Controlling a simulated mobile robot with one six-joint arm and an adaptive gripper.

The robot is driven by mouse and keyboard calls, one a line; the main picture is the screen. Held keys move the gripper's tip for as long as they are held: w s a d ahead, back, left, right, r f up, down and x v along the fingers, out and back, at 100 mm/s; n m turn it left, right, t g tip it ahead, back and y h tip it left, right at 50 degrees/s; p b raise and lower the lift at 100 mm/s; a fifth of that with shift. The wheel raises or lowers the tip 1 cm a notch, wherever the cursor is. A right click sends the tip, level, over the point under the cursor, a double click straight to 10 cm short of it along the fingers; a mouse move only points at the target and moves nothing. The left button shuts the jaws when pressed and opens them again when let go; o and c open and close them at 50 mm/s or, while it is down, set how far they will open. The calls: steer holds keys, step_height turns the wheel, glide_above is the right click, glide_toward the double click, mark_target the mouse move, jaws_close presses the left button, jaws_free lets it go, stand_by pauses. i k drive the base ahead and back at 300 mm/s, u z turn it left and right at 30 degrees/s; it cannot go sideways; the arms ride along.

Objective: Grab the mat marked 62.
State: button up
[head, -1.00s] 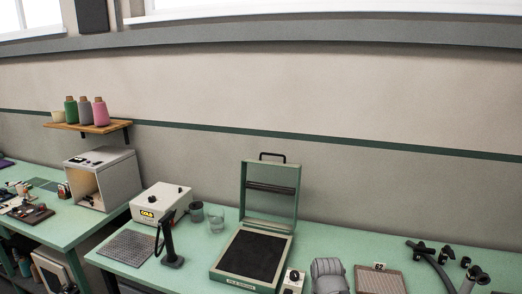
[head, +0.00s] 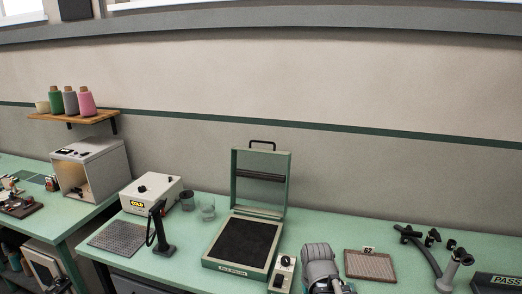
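The mat marked 62 (head: 370,267) lies flat on the green bench at the lower right of the head view. It is a small brownish-grey rectangle with a pale border, and a white tag reading 62 (head: 368,249) stands at its back edge.
An open green case (head: 239,265) is farther left. Black curved tubes and fittings (head: 417,243) lie right of the mat, with a dark PASS tray (head: 492,279) beyond.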

mark_target(366, 263)
steer(key=k, duration=0.5)
steer(key=z, duration=0.65)
steer(key=i, duration=0.75)
steer(key=u, duration=0.05)
